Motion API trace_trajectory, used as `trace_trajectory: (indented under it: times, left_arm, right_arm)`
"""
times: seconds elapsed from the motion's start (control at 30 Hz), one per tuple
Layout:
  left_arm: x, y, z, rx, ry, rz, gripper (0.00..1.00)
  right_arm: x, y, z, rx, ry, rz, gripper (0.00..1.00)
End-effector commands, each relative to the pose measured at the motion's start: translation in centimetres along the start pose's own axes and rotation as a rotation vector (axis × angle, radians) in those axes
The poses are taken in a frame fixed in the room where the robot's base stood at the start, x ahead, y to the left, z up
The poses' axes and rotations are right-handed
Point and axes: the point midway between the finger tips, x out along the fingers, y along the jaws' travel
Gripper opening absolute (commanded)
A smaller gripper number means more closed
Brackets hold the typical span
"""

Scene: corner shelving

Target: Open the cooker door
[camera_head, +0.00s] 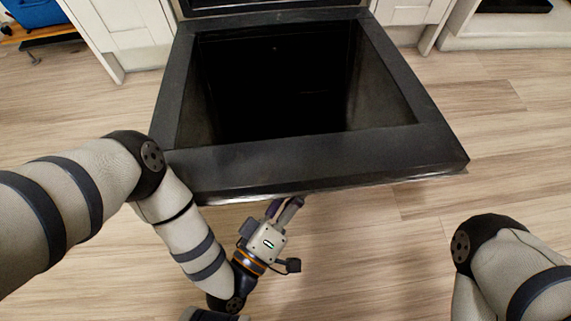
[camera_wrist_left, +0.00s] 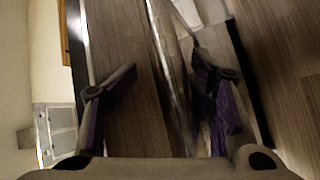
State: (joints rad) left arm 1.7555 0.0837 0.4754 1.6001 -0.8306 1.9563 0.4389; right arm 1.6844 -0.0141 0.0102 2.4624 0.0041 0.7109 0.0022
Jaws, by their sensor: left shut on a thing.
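The cooker door (camera_head: 310,160) is a dark framed panel with a black middle. It juts out from between the white cabinets towards me, swung down and open; its exact angle is hard to tell. My left gripper (camera_head: 284,207) is below the door's front edge, its fingertips close under it. In the left wrist view a long shiny bar, which I take as the door handle (camera_wrist_left: 172,62), runs between the two fingers of that gripper (camera_wrist_left: 160,92). The gripper is shut on it. The handle is mostly hidden under the edge in the head view. My right gripper is out of view.
White cabinets stand at the left (camera_head: 122,35) and right (camera_head: 408,14) of the cooker. The wooden floor (camera_head: 500,130) is clear on both sides of the door. A blue object (camera_head: 40,34) is at the far left.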

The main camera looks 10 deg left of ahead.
Motion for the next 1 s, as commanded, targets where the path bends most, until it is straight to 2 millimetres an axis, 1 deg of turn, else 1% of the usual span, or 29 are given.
trace_trajectory:
  times: [0.03, 0.17, 1.0]
  left_arm:
    - [0.4, 0.2, -0.8, 0.011, 0.013, 0.026, 0.38]
    - [-0.1, -0.3, -0.9, 0.010, 0.013, 0.025, 0.38]
    - [-5.9, -5.6, -1.3, 0.001, 0.003, 0.014, 0.38]
  right_arm:
    - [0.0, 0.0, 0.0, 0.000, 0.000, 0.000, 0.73]
    - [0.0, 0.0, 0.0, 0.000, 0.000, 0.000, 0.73]
    - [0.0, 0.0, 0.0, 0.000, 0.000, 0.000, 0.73]
